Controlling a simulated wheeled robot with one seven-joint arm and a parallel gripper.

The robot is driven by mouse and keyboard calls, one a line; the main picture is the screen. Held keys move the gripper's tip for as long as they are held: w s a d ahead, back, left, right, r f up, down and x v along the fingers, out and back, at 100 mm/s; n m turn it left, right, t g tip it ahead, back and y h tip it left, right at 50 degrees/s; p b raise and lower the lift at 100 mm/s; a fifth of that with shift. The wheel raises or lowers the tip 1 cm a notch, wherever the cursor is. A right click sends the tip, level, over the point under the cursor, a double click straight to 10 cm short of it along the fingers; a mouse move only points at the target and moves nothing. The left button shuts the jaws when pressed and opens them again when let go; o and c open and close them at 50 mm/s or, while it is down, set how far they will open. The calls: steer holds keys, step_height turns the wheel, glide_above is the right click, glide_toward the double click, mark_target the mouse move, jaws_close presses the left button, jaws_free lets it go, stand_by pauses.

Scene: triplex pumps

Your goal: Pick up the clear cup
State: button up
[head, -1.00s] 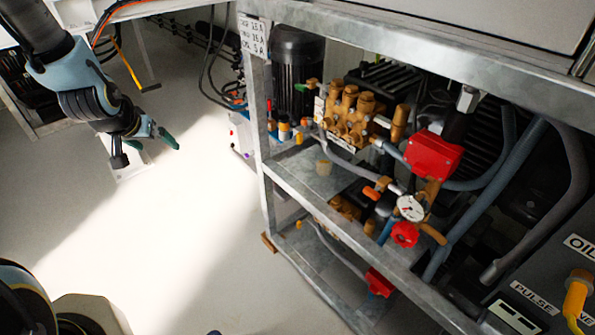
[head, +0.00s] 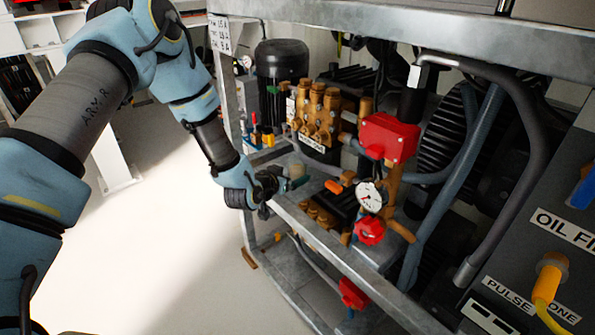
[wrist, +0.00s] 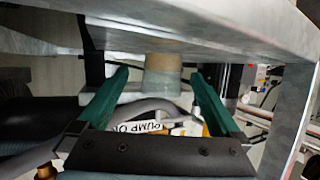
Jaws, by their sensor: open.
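The clear cup (wrist: 162,76) is small, see-through and tan-tinted. In the wrist view it shows in the gap between the tips of my two green fingers, with bare space on both sides. In the head view it stands on the middle shelf of the pump rack (head: 297,171), partly hidden by my fingers. My gripper (head: 291,184) reaches in over the shelf's front edge and is open, with nothing held. I cannot tell how deep the cup sits between the fingers.
Brass pump parts (head: 318,112) and a black motor (head: 281,75) stand behind the cup. A red box (head: 389,137), a gauge (head: 369,195) and a red knob (head: 369,231) are to the right. The rack's upright post (head: 228,85) is close to my arm.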

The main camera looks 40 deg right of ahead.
mark_target(293, 170)
steer(key=shift+w+r+x, duration=0.15)
steer(key=shift+x, duration=1.2)
steer(key=shift+w+r+x, duration=0.1)
steer(key=shift+r+x, duration=0.05)
steer(key=shift+x, duration=1.2)
steer(key=shift+c, duration=0.2)
steer(key=c, duration=1.4)
steer(key=shift+r, duration=0.1)
